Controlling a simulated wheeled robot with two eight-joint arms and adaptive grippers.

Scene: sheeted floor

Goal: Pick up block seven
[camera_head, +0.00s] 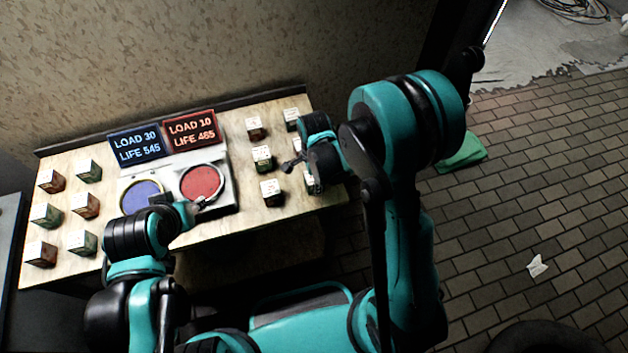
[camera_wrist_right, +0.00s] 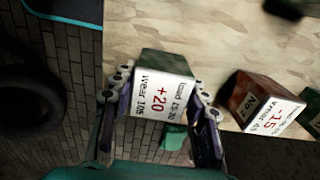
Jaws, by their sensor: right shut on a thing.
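In the head view that gripper (camera_head: 312,178) is at the table's right end, and my arm hides most of the block. No number seven is readable on any block. My left gripper (camera_head: 197,208) is over the front of the scale unit, by the red pan; its fingers are too small to tell open from shut.
The wooden table (camera_head: 105,165) bears several labelled blocks at left and right. A red-brown block (camera_wrist_right: 243,90) marked "No 2" and "-15" is close to the held block. Two displays, blue (camera_head: 139,144) and red (camera_head: 191,131), stand behind blue (camera_head: 141,196) and red (camera_head: 202,182) pans.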

